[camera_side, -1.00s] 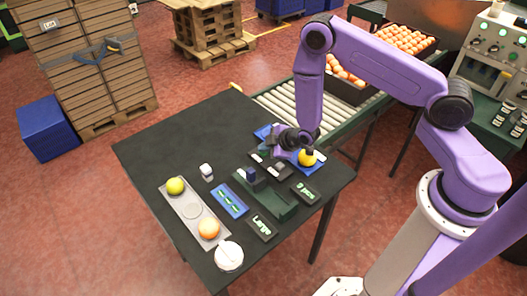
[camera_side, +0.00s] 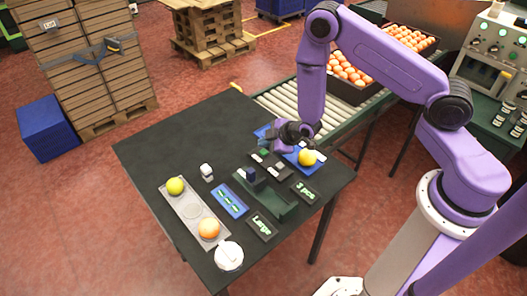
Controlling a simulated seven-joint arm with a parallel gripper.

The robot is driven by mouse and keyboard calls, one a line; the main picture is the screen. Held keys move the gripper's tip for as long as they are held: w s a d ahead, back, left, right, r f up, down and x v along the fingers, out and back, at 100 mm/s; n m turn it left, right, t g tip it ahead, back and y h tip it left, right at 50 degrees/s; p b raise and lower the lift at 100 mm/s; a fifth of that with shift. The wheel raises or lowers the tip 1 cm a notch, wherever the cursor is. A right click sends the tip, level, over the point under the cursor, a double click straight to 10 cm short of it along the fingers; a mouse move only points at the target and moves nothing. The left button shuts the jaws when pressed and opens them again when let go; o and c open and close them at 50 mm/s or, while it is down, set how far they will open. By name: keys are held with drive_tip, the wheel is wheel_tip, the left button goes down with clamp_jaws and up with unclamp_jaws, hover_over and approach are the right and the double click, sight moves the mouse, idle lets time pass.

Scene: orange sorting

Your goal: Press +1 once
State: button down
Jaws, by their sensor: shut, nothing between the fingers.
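My gripper (camera_side: 279,148) is shut and empty, low over the back right part of the black table. It is at the far end of a dark panel with small white and dark keys (camera_side: 268,164). Their labels are too small to read, so I cannot tell which key is +1 or whether my fingertips touch one. A dark display (camera_side: 304,191) to the right of the panel reads "3 pcs". A second display (camera_side: 263,226) reads "Large".
A yellow fruit (camera_side: 306,158) sits on a blue pad beside my gripper. A grey tray (camera_side: 191,211) holds a yellow-green fruit (camera_side: 175,186) and an orange (camera_side: 208,229). A white round container (camera_side: 229,256) stands at the front. The table's left back is clear.

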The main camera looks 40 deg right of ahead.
sight(266, 153)
drive_tip(key=shift+r, duration=2.2)
drive_tip(key=s+a+r+g+y, duration=0.1)
drive_tip(key=s+a+r+g, duration=0.55)
drive_tip(key=s+r, duration=0.7)
drive_tip(key=s+d+r+h, duration=0.1)
drive_tip(key=s+d+r, duration=0.1)
drive_tip(key=s, duration=0.5)
drive_tip(key=s+d+r+g, duration=0.1)
drive_tip(key=s+d+r, duration=0.2)
drive_tip(key=s, duration=0.3)
drive_tip(key=s+d+r+n+g+h, duration=0.1)
drive_tip(key=s+d+r, duration=0.1)
drive_tip(key=s, duration=0.5)
drive_tip(key=shift+s+d+r+h, duration=0.3)
drive_tip(key=shift+d, duration=0.25)
